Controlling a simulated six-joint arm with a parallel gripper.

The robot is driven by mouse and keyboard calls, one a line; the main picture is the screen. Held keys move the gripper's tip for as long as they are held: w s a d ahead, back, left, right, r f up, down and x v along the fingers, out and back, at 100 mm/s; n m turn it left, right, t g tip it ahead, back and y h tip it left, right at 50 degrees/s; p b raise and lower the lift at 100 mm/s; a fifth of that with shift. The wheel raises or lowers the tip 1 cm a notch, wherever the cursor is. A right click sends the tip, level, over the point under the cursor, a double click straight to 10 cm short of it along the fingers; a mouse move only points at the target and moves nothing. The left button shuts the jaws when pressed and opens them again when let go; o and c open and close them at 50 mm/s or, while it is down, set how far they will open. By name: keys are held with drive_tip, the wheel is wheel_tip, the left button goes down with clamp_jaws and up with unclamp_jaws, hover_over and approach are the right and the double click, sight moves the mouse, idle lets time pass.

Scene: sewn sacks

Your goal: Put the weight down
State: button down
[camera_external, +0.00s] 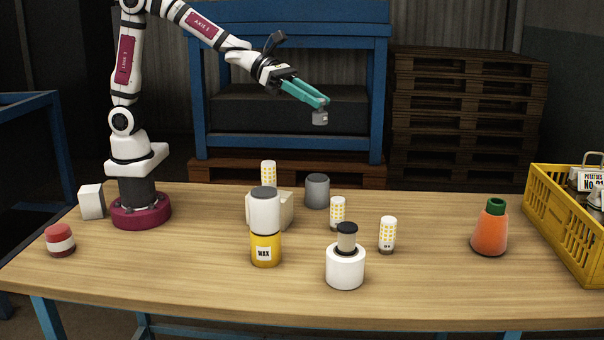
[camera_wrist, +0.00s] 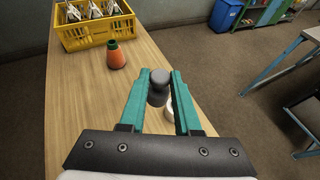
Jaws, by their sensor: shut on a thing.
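My gripper (camera_external: 320,103) has teal fingers and is held high above the back part of the table. It is shut on a small grey weight (camera_external: 320,118), which hangs below the fingertips, clear of everything. In the wrist view the weight (camera_wrist: 158,86) sits between the two teal fingers (camera_wrist: 160,92). The wooden table (camera_external: 430,290) lies well below it. A larger grey cylinder (camera_external: 316,192), perhaps another weight, stands upright at the table's back middle.
A white jar with a dark-topped piece (camera_external: 345,268), a yellow WAX tin with a white piece on top (camera_external: 265,248) and several yellow-dotted cylinders (camera_external: 387,235) crowd the middle. An orange cone-shaped bottle (camera_external: 489,230) and yellow crate (camera_external: 565,230) stand right. Free wood lies between them.

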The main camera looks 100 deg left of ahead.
drive_tip(key=w+a+f+m+h, duration=0.1)
drive_tip(key=w+f, duration=0.5)
drive_tip(key=f, duration=0.4)
drive_tip(key=w+f+h, duration=0.1)
drive_tip(key=w+f, duration=0.6)
drive_tip(key=f, duration=0.2)
drive_tip(key=shift+g, duration=0.4)
drive_tip(key=w+a+f, duration=0.1)
drive_tip(key=a+f, duration=0.1)
drive_tip(key=a, duration=0.1)
drive_tip(key=w+a+f, duration=0.2)
drive_tip(key=a+f, duration=0.1)
drive_tip(key=w+a+f, duration=0.2)
drive_tip(key=a, duration=0.1)
drive_tip(key=shift+w+a+f, duration=0.25)
drive_tip(key=shift+a+f, duration=0.05)
drive_tip(key=shift+a, duration=0.1)
wheel_tip(320, 180, down, 4)
drive_tip(key=shift+w+a+f, duration=0.1)
drive_tip(key=shift+a, duration=0.05)
drive_tip(key=shift+f, duration=0.1)
drive_tip(key=c, duration=0.6)
unclamp_jaws()
drive_tip(key=shift+y, duration=0.3)
